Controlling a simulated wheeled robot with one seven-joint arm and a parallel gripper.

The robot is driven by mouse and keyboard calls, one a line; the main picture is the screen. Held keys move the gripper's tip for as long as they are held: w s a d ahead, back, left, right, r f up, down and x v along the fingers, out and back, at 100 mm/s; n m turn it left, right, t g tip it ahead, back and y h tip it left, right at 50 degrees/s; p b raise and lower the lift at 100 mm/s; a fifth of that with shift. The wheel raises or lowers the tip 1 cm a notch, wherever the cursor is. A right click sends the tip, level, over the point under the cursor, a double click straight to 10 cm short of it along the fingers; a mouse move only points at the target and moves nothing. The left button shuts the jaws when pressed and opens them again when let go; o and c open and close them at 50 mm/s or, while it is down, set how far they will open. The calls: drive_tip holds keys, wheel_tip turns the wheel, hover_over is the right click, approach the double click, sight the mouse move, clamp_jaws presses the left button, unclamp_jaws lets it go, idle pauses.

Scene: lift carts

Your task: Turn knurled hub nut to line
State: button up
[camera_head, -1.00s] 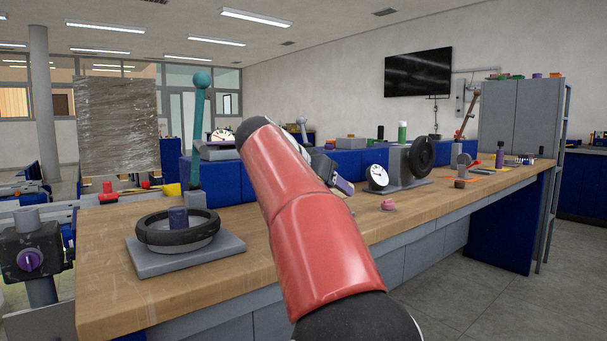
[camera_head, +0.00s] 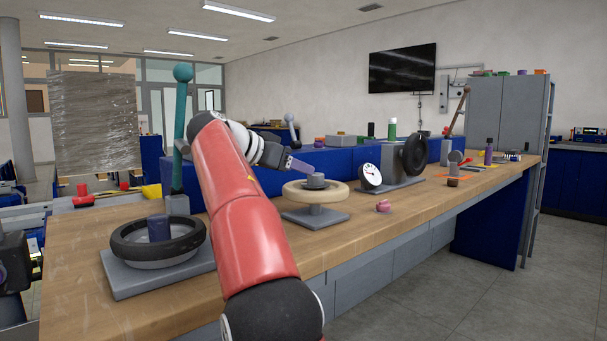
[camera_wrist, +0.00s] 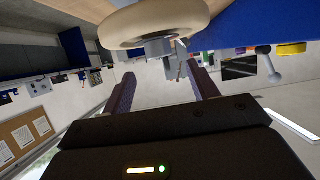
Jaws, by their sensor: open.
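A beige wheel (camera_head: 330,193) lies flat on a grey stand on the wooden bench. A grey cylindrical hub nut (camera_head: 316,180) rises from its centre; I cannot make out its knurling or a line. My gripper (camera_head: 305,168) is just left of and above this nut, tilted down toward it. In the wrist view, which is upside down, the beige wheel (camera_wrist: 140,28) fills the top and the grey nut (camera_wrist: 158,48) shows between and beyond the fingertips. My gripper (camera_wrist: 160,72) is open there, with nothing between its purple-grey fingers.
A black tyre (camera_head: 125,244) around a dark blue cylinder (camera_head: 158,228) sits on a grey plate at front left. A teal lever (camera_head: 180,130) stands behind it. A round dial (camera_head: 372,175) and upright black wheel (camera_head: 415,154) are right of the beige wheel. A pink piece (camera_head: 383,206) lies nearer.

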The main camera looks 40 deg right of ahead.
sight(316, 174)
drive_tip(key=x, duration=0.7)
drive_tip(key=shift+d+f, duration=0.1)
drive_tip(key=shift+d, duration=0.3)
drive_tip(key=c, duration=1)
